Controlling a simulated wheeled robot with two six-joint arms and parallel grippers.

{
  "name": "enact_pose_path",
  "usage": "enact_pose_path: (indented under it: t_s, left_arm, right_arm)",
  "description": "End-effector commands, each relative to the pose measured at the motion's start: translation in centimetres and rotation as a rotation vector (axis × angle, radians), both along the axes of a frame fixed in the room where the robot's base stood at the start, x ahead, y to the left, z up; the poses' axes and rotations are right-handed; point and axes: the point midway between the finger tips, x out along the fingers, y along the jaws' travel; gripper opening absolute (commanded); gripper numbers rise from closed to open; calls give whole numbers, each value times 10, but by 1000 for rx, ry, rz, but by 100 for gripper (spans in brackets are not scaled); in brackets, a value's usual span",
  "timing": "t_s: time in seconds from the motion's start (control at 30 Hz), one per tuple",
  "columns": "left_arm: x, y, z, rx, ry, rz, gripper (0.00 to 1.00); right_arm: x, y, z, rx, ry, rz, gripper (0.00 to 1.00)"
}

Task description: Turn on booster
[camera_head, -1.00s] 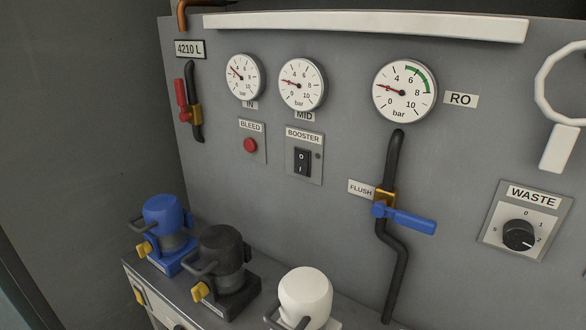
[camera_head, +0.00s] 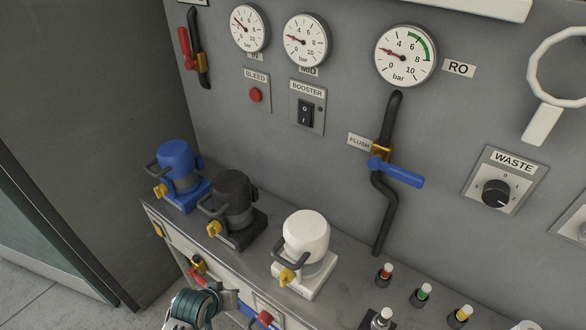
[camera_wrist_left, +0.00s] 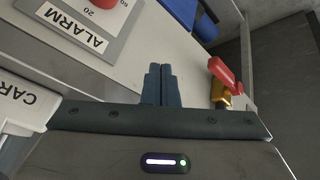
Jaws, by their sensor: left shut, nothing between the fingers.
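The booster panel (camera_head: 307,104) is on the grey wall in the head view, labelled BOOSTER. It holds a black rocker switch (camera_head: 305,113) marked O and I, with a small dark dot beside it. Which side of the rocker is pressed is too small to tell. In the left wrist view my left gripper (camera_wrist_left: 161,72) is shut and empty, its two dark fingers together. A teal and grey part at the bottom of the head view looks like part of my left arm, well below the booster panel. My right gripper is not in view.
A bleed panel (camera_head: 256,92) with a red button is left of the booster. Blue (camera_head: 178,165), black (camera_head: 233,200) and white (camera_head: 305,240) canisters stand on the ledge below. A blue flush lever (camera_head: 400,173) sticks out at right. The left wrist view shows a red lever (camera_wrist_left: 224,74) and an alarm panel (camera_wrist_left: 85,30).

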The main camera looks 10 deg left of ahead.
Motion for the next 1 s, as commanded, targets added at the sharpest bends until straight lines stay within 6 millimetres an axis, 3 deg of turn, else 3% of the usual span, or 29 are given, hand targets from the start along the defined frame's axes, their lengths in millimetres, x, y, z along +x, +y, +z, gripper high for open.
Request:
enact_pose_path:
  t_s: [0.03,0.1,0.27,0.4,0.5,0.6,0.73,1.0]
  left_arm:
    - [3,-4,37,-16,-29,6,0]
    - [14,-11,83,-66,-86,36,0]
    - [78,-30,170,-355,-280,207,0]
    - [118,-47,256,-649,-417,314,0]
    - [136,-57,315,-859,-481,361,0]
    - [145,-64,359,-1028,-511,385,0]
    - [148,-68,387,-1143,-521,397,0]
    - [149,-69,391,-1165,-520,401,0]
  right_arm:
    - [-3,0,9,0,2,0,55]
    - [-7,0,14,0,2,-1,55]
    - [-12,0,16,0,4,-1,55]
    - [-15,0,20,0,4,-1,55]
    - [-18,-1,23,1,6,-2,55]
    - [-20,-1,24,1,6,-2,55]
    - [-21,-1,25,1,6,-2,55]
    - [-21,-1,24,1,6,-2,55]
